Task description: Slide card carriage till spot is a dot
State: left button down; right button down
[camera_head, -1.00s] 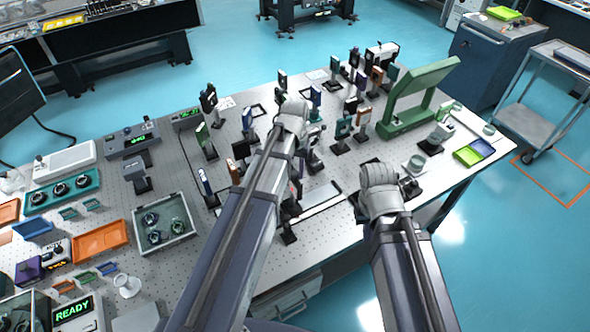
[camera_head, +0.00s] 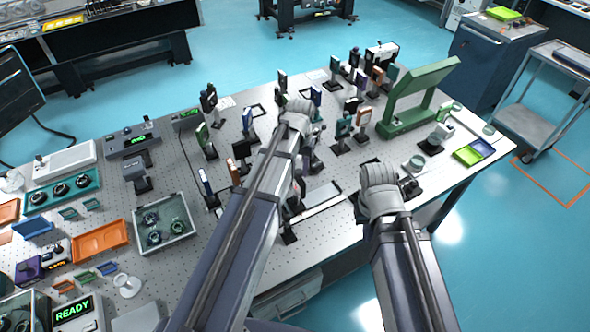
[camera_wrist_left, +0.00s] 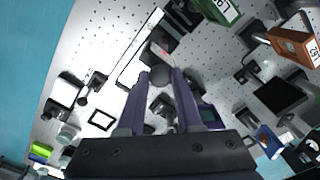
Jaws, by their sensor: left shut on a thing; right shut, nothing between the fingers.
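My left gripper (camera_wrist_left: 160,80) is in the middle of the left wrist view, its two purple fingers closed around a dark rounded knob (camera_wrist_left: 161,74). Just beyond the knob is a small grey block with a faint red mark (camera_wrist_left: 164,52), which looks like the card carriage, beside a long pale rail (camera_wrist_left: 140,48). I cannot tell whether the mark is a dot or a streak. In the head view my left wrist (camera_head: 295,117) hides the fingertips and the carriage. My right gripper (camera_head: 380,178) hangs over the table's front right, shut, its fingertips mostly hidden.
Several optic mounts stand around the left hand, including an orange one (camera_wrist_left: 292,43). A green angled frame (camera_head: 415,95) stands at the right back. A tray with round parts (camera_head: 163,222) lies at the left.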

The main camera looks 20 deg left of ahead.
pick_arm(q)
jog(key=shift+w+d, duration=0.65)
jog(key=shift+d, duration=0.05)
jog(key=shift+a, duration=0.1)
jog(key=c, duration=0.9)
grip_release()
jog(key=shift+s, duration=0.1)
jog(key=o, duration=0.3)
jog(key=shift+r, duration=0.1)
notch_tip(320, 180, up, 8)
jog(key=p, duration=0.7)
jog(key=shift+f+p, duration=0.2)
jog(key=shift+p, duration=0.2)
